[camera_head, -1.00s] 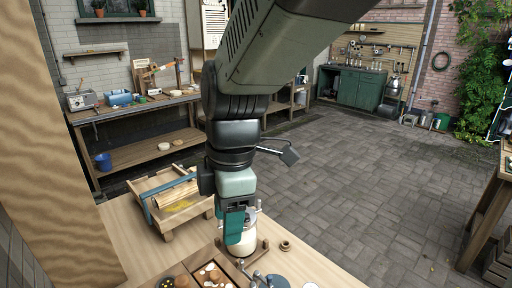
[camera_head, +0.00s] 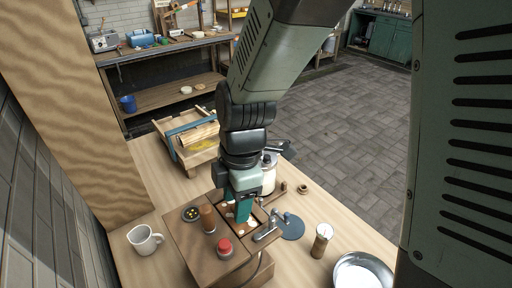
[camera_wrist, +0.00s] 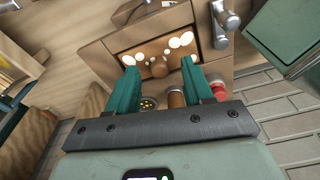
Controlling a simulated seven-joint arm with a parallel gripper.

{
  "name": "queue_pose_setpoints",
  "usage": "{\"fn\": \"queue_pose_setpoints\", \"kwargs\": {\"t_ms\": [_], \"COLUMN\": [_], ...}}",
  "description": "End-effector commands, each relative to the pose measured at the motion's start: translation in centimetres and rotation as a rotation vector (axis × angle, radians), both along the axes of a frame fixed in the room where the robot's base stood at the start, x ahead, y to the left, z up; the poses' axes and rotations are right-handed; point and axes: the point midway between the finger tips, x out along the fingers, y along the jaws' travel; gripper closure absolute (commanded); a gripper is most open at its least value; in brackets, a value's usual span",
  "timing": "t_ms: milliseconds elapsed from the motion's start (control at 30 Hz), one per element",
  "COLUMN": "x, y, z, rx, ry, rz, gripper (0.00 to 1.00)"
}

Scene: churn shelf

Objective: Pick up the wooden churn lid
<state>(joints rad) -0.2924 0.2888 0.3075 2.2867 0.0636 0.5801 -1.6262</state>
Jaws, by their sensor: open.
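My gripper (camera_head: 243,214) points down at the wooden box (camera_head: 186,244), with its two green fingers apart. In the wrist view, a round wooden knob (camera_wrist: 159,69) shows between the open fingertips of my gripper (camera_wrist: 158,62). The knob stands in a recessed wooden panel with several pale round spots around it. This looks like the churn lid, but I cannot be sure. I see no contact between fingers and knob. In the head view the fingers hide most of this panel.
A white jar (camera_head: 268,180) stands just behind my gripper. A mug (camera_head: 144,240) and a metal bowl (camera_head: 362,272) stand at the sides.

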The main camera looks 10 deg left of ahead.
Motion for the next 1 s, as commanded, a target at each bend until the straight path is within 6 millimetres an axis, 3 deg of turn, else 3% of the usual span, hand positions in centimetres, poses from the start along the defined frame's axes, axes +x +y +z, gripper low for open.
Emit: {"fn": "queue_pose_setpoints", "kwargs": {"t_ms": [267,600,867,1000], "x": [0.0,0.0,0.0,0.1], "y": [0.0,0.0,0.0,0.1], "z": [-0.4,-0.4,-0.4,0.7], "rx": [0.000,0.001,0.001,0.002], "ry": [-0.002,-0.002,-0.002,-0.005], "rz": [-0.001,-0.001,-0.001,-0.002], "gripper": [0.49,0.99,1.00,1.00]}}
